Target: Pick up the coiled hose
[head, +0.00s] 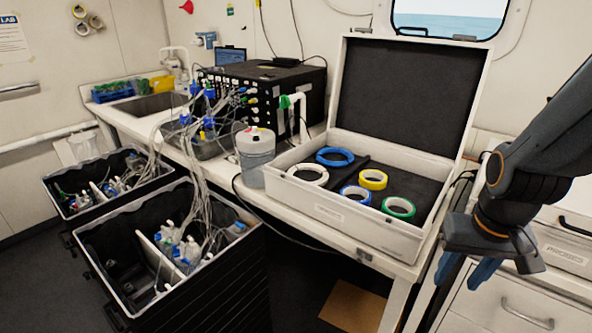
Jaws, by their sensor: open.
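Several ring-shaped coils lie in an open white case with a dark lining (345,227) on the bench. They are a blue coil (335,150) at the back, a white coil (294,173) at the left, a yellow coil (373,172), a second blue coil (364,202) and a green coil (411,207). I cannot tell which one is the task's coiled hose, or whether some are tape rolls. My gripper (466,274) hangs at the right with its blue fingers apart and pointing down. It is empty, outside the case, to the right of the green coil.
The case lid (410,95) stands upright behind the coils. A grey container (256,160) stands left of the case. A black rack box (265,95) and tangled tubes run to two black crates (265,225) on the floor. White drawers (515,300) are below my gripper.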

